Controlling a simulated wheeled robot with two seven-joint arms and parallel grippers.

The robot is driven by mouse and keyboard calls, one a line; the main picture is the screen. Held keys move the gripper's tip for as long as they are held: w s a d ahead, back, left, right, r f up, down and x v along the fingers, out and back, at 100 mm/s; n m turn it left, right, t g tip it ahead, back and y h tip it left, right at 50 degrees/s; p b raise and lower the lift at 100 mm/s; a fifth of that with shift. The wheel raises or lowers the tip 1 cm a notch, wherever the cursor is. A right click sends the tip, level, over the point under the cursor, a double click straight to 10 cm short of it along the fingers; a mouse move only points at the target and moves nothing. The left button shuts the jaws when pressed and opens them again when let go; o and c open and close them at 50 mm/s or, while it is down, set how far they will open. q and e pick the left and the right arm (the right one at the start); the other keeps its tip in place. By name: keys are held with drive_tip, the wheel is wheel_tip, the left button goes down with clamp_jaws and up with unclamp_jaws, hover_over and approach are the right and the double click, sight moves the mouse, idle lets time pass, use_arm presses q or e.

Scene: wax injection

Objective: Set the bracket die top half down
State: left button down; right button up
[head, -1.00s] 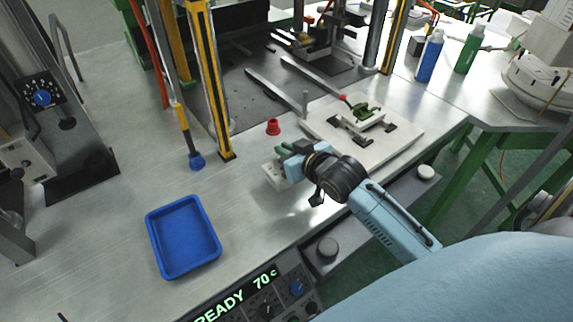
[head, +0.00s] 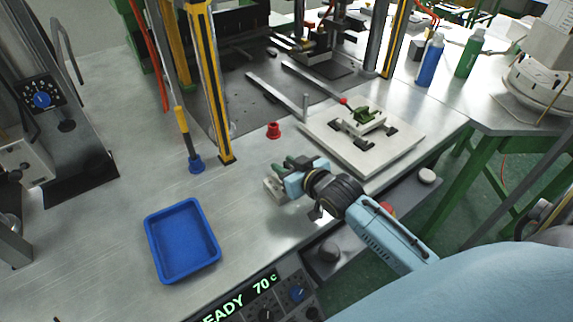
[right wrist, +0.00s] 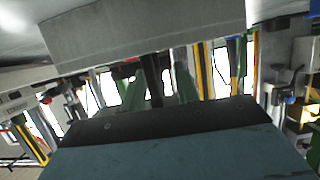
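The bracket die top half, a pale grey block (head: 274,189), is at the fingertips of my right gripper (head: 288,170) in the head view, low over the bench front or touching it; I cannot tell which. The gripper's green fingers seem closed on it. In the right wrist view the block (right wrist: 150,32) fills the upper middle, just beyond the green fingers (right wrist: 160,88). The other die part, a pale block (head: 352,127) with a green piece (head: 369,115) on it, sits on the white plate (head: 370,160) to the right. My left gripper is not in view.
A blue tray (head: 150,243) lies at the left front. A red cup-shaped piece (head: 273,130) stands behind my gripper. A yellow-black post (head: 211,90) and a blue-tipped tool (head: 196,163) stand left of it. Bench between tray and gripper is clear.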

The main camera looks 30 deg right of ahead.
drive_tip(key=shift+r, duration=0.2)
drive_tip(key=a+p+v, duration=0.1)
drive_tip(key=v, duration=1.1)
drive_tip(key=shift+d, duration=0.45)
